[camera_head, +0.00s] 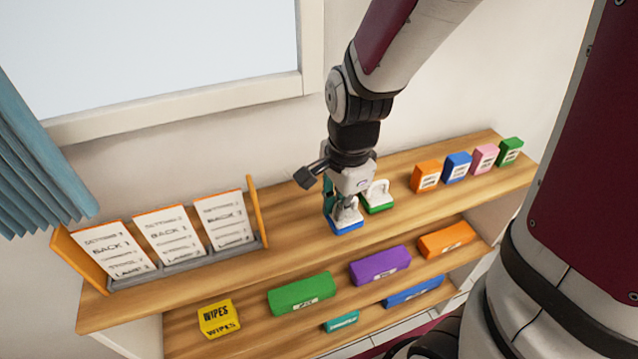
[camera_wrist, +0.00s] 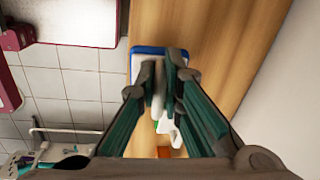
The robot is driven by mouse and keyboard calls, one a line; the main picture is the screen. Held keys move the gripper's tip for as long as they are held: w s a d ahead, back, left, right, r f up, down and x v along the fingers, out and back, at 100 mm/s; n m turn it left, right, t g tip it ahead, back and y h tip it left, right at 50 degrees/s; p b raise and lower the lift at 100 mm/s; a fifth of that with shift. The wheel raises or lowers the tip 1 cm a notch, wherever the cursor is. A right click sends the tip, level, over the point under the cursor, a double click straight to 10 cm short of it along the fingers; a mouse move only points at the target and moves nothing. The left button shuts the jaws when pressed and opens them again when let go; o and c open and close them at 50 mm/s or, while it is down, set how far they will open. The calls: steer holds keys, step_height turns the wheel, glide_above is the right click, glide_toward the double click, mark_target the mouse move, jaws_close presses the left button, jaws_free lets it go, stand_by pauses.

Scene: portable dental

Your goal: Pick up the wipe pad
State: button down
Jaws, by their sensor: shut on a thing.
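A small pad with a blue base and a white handle (camera_head: 347,225) is at the front edge of the top shelf. It also shows at the fingertips in the wrist view (camera_wrist: 148,50). My gripper (camera_head: 345,205) points down over it, with its fingers shut on the white handle. The fingers hide part of the handle. I cannot tell whether the base touches the shelf. A similar pad with a green base and white handle (camera_head: 378,196) stands just right of it, and part of it shows below the fingertips in the wrist view (camera_wrist: 166,125).
A card rack (camera_head: 185,262) stands left on the top shelf (camera_head: 295,225). Orange (camera_head: 426,176), blue (camera_head: 457,167), pink (camera_head: 484,158) and green (camera_head: 510,151) boxes stand right. A yellow WIPES box (camera_head: 219,318) and several coloured packs lie below. The wall is close behind.

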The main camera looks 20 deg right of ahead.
mark_target(345, 228)
steer(key=s, duration=0.3)
steer(key=shift+d+r, duration=0.2)
steer(key=shift+d, duration=0.1)
steer(key=shift+s+r+p, duration=0.15)
steer(key=shift+s+p, duration=0.35)
steer(key=shift+p, duration=0.5)
steer(key=s+d+p, duration=0.1)
steer(key=s+p, duration=0.5)
steer(key=shift+s+d+r+p, duration=0.2)
steer(key=shift+d+p, duration=0.05)
steer(key=shift+p, duration=0.05)
